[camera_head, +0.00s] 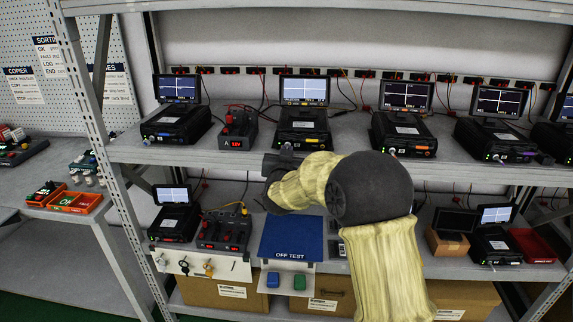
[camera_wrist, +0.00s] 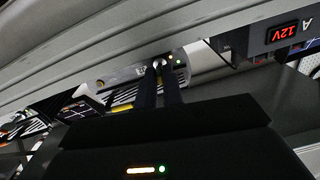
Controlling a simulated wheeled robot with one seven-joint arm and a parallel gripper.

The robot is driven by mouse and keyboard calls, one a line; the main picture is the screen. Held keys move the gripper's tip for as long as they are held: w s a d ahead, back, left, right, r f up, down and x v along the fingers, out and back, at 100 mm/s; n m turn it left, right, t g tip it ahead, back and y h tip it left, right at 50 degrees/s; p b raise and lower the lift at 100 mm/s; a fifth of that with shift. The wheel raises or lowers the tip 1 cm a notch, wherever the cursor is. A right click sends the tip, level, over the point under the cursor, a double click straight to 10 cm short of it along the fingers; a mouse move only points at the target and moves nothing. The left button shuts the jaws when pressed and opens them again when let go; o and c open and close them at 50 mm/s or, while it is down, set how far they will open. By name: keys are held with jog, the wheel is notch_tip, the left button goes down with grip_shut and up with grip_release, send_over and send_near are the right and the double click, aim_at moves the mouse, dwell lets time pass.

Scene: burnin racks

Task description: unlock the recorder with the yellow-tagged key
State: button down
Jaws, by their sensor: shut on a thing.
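My gripper (camera_head: 287,150) is at the front of the upper shelf, by the front face of the second recorder from the left (camera_head: 303,128), which has a lit screen above it. In the wrist view my two dark fingers (camera_wrist: 162,72) are close together at the recorder's front panel (camera_wrist: 125,75), beside a green light. A small pale metallic thing shows at the fingertips, probably a key; its shape and any tag are hidden. I cannot tell whether it sits in the lock. Several small keys or tags (camera_head: 209,267) hang on the white panel below.
More recorders stand along the upper shelf, including one to the left (camera_head: 177,126) and one to the right (camera_head: 404,132). A red-display supply unit (camera_head: 238,129) is just left of my gripper. The shelf edge (camera_wrist: 60,60) runs close by. A blue OFF TEST mat (camera_head: 291,236) lies below.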

jog(key=shift+m+b, duration=3.4)
jog(key=shift+m, duration=0.4)
jog(key=c, duration=1.9)
grip_release()
jog(key=shift+s, duration=0.1)
jog(key=s+b, duration=0.1)
jog(key=s, duration=1.6)
